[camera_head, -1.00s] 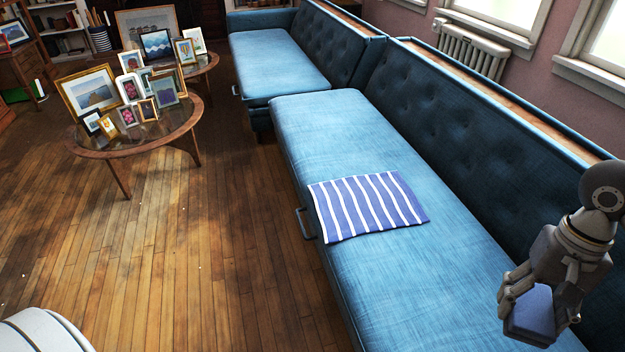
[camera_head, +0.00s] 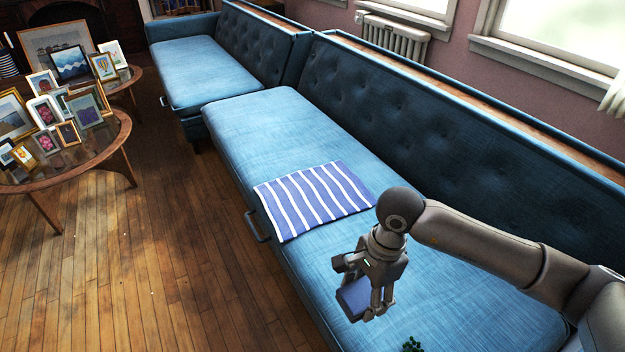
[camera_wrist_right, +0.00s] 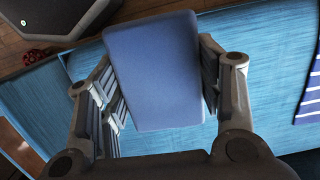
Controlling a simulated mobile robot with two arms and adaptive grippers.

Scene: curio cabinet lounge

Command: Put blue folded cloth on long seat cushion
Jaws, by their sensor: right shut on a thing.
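A blue folded cloth (camera_head: 355,298) is held in my right gripper (camera_head: 368,292), which is shut on it above the near part of the long seat cushion (camera_head: 290,135). In the right wrist view the cloth (camera_wrist_right: 155,75) sits between both fingers, with the blue cushion (camera_wrist_right: 260,60) behind it. I cannot tell the exact gap between cloth and cushion. The cushion is light blue and runs along the sofa. My left gripper is not in view.
A blue and white striped cloth (camera_head: 312,198) lies flat on the cushion, beyond my right gripper. The tufted backrest (camera_head: 420,130) rises on the right. A round table (camera_head: 90,150) with several picture frames stands at left. A small green item (camera_head: 411,345) shows at the bottom edge.

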